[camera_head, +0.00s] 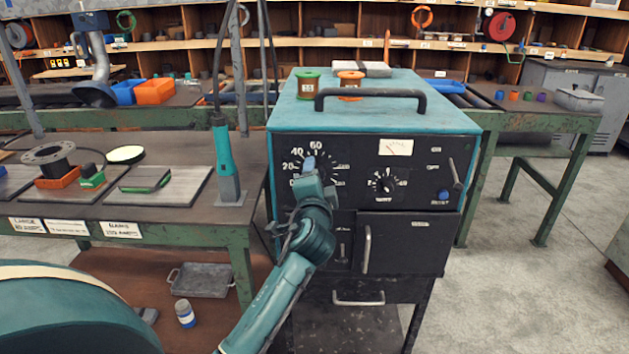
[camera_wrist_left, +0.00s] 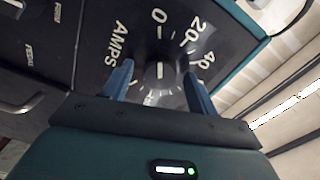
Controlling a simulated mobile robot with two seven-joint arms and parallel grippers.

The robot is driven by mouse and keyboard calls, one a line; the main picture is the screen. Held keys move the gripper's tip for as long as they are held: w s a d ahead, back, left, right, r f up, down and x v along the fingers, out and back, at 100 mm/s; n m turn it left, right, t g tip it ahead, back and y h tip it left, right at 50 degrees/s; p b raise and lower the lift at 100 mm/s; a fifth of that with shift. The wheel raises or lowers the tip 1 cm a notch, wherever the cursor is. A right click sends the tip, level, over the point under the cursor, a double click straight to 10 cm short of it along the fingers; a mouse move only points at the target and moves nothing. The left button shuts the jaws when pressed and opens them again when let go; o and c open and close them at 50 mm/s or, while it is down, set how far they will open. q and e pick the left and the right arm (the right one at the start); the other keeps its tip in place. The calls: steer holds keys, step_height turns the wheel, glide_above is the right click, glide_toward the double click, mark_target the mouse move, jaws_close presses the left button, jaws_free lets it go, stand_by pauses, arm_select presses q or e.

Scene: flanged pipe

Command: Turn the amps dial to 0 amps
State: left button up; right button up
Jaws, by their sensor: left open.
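The amps dial shows in the left wrist view as a dark round knob (camera_wrist_left: 158,75) with a short white line on it. The line runs up and down in the picture, in line with the 0 label; I cannot tell which end points. The labels 0, 20, 40 and AMPS are around it. My left gripper (camera_wrist_left: 158,88) is open, with one blue finger on each side of the knob; I cannot tell whether they touch it. In the head view my left gripper (camera_head: 310,165) covers most of the dial on the welding machine's front panel (camera_head: 350,195). My right gripper is not in view.
Right of the dial are a smaller knob (camera_head: 383,184), a lever (camera_head: 454,174) and a blue button (camera_head: 444,195). A handle (camera_head: 367,250) sticks out below. A torch (camera_head: 222,160) stands on the left bench. The floor right of the machine is clear.

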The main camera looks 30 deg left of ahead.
arm_select(q)
steer(key=b+v, duration=0.1)
steer(key=v, duration=1.2)
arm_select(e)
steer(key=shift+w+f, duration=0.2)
arm_select(q)
steer(key=shift+d, duration=0.15)
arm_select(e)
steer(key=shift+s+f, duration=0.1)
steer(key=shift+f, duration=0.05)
arm_select(q)
steer(key=s+d+f+n+g+h+p, duration=0.2)
steer(key=s+d+f+h, duration=0.4)
steer(key=f, duration=0.5)
steer(key=s+d+f+n+g+h+p, duration=0.2)
steer(key=s+d+f+h+p, duration=0.3)
steer(key=s+d+f, duration=0.3)
step_height(320, 180, down, 3)
steer(key=shift+s+d+f+n+g+h, duration=0.15)
steer(key=shift+s+n+g+h, duration=0.25)
steer(key=shift+s+n+h, duration=0.55)
steer(key=shift+c, duration=0.5)
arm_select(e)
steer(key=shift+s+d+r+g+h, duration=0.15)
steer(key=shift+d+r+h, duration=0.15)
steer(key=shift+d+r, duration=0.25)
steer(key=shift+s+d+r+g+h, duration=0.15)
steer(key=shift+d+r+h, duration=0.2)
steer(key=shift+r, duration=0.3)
